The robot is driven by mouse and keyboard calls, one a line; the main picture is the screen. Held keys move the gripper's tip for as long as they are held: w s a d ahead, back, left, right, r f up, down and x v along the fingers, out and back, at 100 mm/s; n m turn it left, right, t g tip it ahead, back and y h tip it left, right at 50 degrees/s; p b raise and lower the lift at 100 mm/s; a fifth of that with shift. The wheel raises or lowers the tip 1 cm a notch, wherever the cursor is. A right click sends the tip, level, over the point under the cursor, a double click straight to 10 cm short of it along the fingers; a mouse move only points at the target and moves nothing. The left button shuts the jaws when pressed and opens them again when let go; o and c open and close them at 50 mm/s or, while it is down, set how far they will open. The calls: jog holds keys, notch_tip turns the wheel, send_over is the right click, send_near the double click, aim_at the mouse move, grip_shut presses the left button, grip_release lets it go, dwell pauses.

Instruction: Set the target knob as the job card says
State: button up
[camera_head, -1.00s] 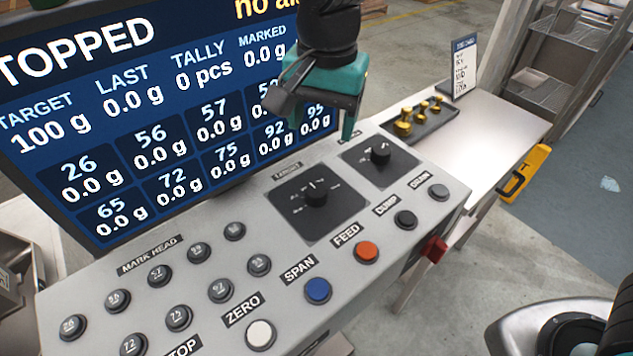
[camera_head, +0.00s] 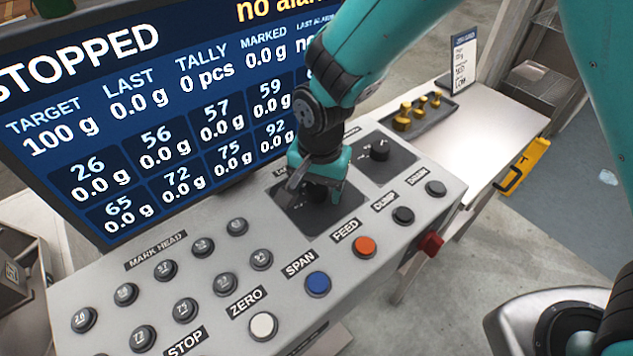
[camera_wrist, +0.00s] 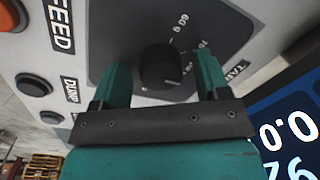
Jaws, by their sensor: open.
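The target knob is a black round knob (camera_wrist: 158,66) on a dark square plate (camera_wrist: 113,20) with white gram marks, among them 60 g. In the wrist view it stands between the two fingers of my gripper (camera_wrist: 160,82), which is open with a gap on either side. In the head view my gripper (camera_head: 318,192) is down over that plate and hides most of the knob. The screen (camera_head: 150,110) reads STOPPED, target 100 g, last 0.0 g, tally 0 pcs. The job card (camera_head: 463,62) stands upright on the side bench; its small print is not readable.
A second black knob (camera_head: 379,150) sits just right of my gripper. The FEED (camera_head: 364,247), SPAN (camera_head: 317,285) and ZERO (camera_head: 263,326) buttons lie in front, with several numbered buttons to the left. A tray (camera_head: 440,117) of brass weights is on the bench (camera_head: 490,120).

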jog(key=c, duration=0.9)
jog(key=n, duration=0.4)
jog(key=shift+n, duration=0.3)
jog(key=n, duration=0.4)
jog(key=shift+n, duration=0.3)
jog(key=n, duration=0.4)
jog(key=shift+w+g, duration=0.1)
jog(key=shift+g, duration=0.2)
jog(key=shift+n+b, duration=0.3)
jog(key=shift+n, duration=2)
jog(key=shift+r, duration=0.1)
